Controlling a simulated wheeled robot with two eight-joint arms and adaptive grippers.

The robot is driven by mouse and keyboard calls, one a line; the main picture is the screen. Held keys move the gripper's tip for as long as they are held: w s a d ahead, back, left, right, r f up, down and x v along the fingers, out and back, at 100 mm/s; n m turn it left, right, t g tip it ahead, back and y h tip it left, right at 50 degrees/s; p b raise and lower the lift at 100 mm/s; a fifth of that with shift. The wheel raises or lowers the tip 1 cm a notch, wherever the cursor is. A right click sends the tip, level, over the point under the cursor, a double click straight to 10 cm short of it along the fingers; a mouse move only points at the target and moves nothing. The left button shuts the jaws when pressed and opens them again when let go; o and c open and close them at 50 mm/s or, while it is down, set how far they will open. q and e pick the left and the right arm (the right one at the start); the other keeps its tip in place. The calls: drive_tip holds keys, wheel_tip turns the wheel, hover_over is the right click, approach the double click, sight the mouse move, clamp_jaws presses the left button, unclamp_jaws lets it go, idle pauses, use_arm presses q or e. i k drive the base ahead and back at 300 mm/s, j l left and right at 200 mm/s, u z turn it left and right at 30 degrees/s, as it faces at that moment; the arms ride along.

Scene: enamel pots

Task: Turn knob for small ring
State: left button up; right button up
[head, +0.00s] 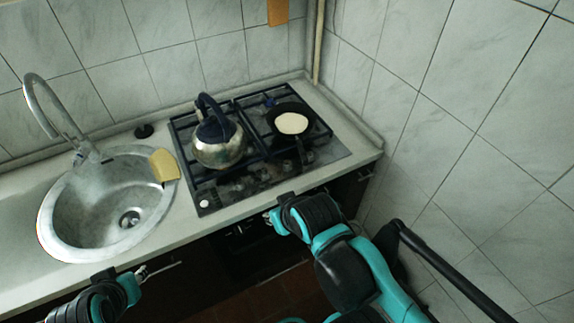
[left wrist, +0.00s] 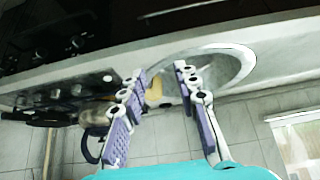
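The gas stove (head: 240,190) has a dark top and a front strip of knobs. A pale round knob (head: 203,204) shows at the strip's left end; the others are dark and hard to tell apart. The left wrist view shows several knobs, one of them a pale knob (left wrist: 107,78). My left gripper (head: 158,270) is low in front of the counter, below the sink; in the left wrist view it is open and empty (left wrist: 160,88). My right arm reaches the counter's front edge at the stove's right; its fingers are mostly hidden.
A steel kettle (head: 218,150) stands on the left burners. A black pan (head: 305,122) with a pale round food is at the back right. A sink (head: 75,205) with a yellow sponge (head: 164,165) lies left. A tiled wall (head: 480,130) bounds the right side.

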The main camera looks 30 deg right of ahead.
sight(287, 167)
drive_tip(key=j+z, duration=0.2)
drive_tip(key=z, duration=0.75)
drive_tip(key=k+j+z, duration=0.1)
drive_tip(key=k+z, duration=0.15)
